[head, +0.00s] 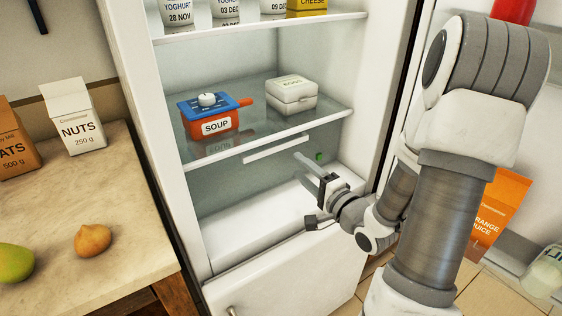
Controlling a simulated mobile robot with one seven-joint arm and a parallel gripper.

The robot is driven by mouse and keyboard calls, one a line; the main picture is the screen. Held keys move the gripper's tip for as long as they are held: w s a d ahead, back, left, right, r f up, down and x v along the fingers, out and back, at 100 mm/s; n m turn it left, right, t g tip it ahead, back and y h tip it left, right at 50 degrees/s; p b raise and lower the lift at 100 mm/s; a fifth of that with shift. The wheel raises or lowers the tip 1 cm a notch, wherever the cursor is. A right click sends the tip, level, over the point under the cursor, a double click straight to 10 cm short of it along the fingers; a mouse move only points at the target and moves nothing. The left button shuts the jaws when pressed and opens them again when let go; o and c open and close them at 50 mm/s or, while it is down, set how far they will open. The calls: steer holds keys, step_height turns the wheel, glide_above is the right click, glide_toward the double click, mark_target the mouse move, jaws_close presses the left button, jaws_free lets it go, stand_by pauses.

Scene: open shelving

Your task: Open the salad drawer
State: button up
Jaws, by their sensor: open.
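The salad drawer (235,183) appears to be the clear-fronted compartment low in the open fridge, under the glass shelf. A white bar handle (276,149) runs along its top edge. The drawer looks shut. My gripper (304,190) is in front of the drawer's right part, to the right of and below the handle. Its fingers are apart with nothing between them. One fingertip lies close to the handle's right end in the picture; I cannot tell whether they touch. The gripper hides part of the drawer's right side.
The glass shelf (262,138) above holds a blue and orange soup pot (214,127) and an egg box (292,104). Yoghurts stand higher. The open door at right holds orange juice (499,210). A counter (125,215) with nuts (80,130) and fruit is at left.

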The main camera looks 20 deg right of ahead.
mark_target(278, 149)
steer(key=shift+w+a+f+b, duration=0.1)
steer(key=shift+f+b, duration=0.15)
steer(key=shift+b, duration=0.2)
steer(key=w, duration=0.3)
steer(key=w+a+b, duration=0.1)
steer(key=w, duration=0.4)
steer(key=shift+w+a+r+b, duration=0.25)
steer(key=shift+w+a+b, duration=0.1)
steer(key=shift+a+b, duration=0.05)
jaws_close()
stand_by(0.6)
